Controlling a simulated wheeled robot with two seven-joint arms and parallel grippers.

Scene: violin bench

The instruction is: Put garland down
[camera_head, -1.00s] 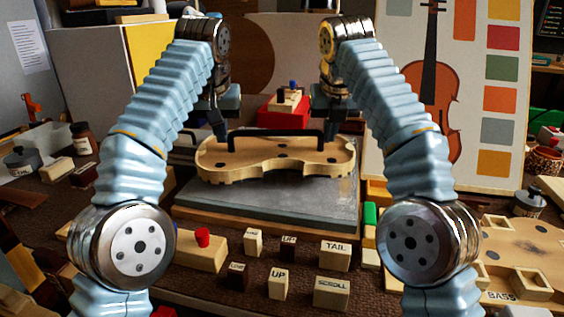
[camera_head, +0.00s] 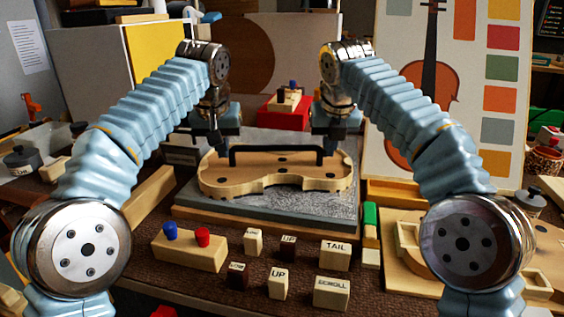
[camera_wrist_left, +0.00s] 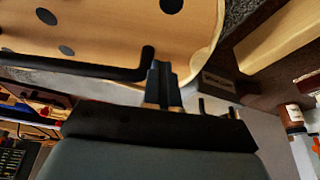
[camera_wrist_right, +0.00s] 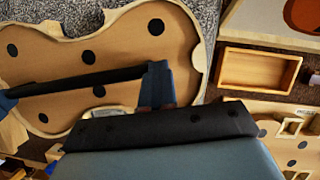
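The garland (camera_head: 275,178) is a pale wooden violin-shaped frame with dark round spots and a black bar handle (camera_head: 275,149) across it. It lies level, low over or on the grey slab (camera_head: 250,212); I cannot tell whether it touches. My left gripper (camera_head: 217,142) is at the handle's left end, its fingers together against the end post, also seen in the left wrist view (camera_wrist_left: 163,82). My right gripper (camera_head: 327,142) is at the right end; in the right wrist view its fingers (camera_wrist_right: 158,82) meet the handle's end. The garland's underside is hidden.
In front of the slab stand several labelled blocks (camera_head: 335,255) and a wooden block with blue and red pegs (camera_head: 188,250). A green piece (camera_head: 370,214) and wooden trays (camera_head: 405,270) lie at right. A violin board (camera_head: 465,30) and red box (camera_head: 285,115) stand behind.

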